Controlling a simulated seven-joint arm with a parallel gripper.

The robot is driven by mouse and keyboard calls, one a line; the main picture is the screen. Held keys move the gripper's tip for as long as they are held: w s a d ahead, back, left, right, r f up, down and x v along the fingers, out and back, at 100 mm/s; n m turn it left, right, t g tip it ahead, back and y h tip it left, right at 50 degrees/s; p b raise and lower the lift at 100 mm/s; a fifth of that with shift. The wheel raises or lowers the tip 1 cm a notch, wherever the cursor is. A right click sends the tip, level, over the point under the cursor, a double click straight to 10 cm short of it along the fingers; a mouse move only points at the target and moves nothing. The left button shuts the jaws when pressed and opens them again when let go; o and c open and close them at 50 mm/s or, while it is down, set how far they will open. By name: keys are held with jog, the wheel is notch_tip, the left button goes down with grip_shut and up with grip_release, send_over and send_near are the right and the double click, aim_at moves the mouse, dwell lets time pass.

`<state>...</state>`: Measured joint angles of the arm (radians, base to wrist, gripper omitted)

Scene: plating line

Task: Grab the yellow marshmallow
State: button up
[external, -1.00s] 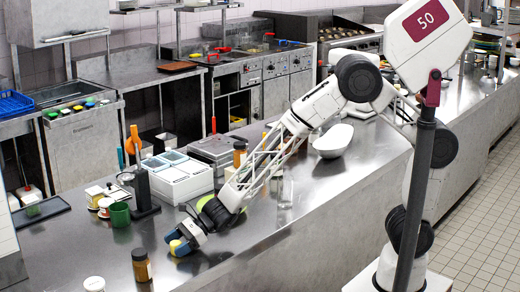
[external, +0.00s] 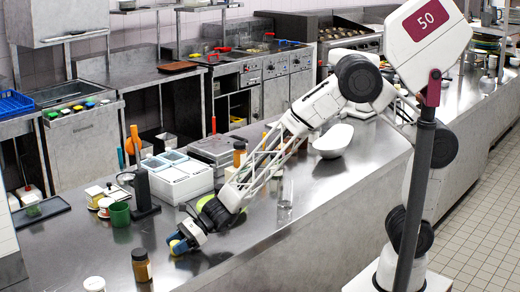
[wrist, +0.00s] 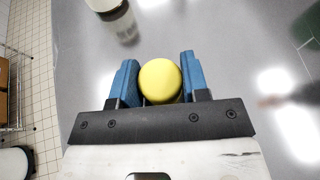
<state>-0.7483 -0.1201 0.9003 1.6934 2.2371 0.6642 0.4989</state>
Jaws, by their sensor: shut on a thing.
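The yellow marshmallow (wrist: 160,81) is round in the wrist view and sits between the two blue fingers of my gripper (wrist: 158,78). My gripper is shut on it. In the external view the marshmallow (external: 175,246) shows as a small yellow patch at the tips of my gripper (external: 178,245), low over the steel counter (external: 215,272) near its front edge. The fingers hide part of it there. I cannot tell whether it touches the counter.
A brown jar (external: 142,265) and a white-lidded jar (external: 94,285) stand left of my gripper. A green mug (external: 120,214), a white container box (external: 180,180) and a clear glass (external: 285,192) stand farther back. A green round thing (external: 205,203) lies behind my wrist.

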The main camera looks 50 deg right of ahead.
aim_at(176, 243)
jog(key=shift+r, duration=0.75)
notch_tip(176, 243, up, 2)
jog(key=shift+r, duration=0.1)
jog(key=s+d, duration=0.3)
jog(key=d, duration=0.1)
jog(key=s+d+r, duration=0.1)
jog(key=s+d, duration=0.6)
jog(key=d, duration=0.1)
jog(key=shift+s+r, duration=0.15)
jog(key=shift+s, duration=0.2)
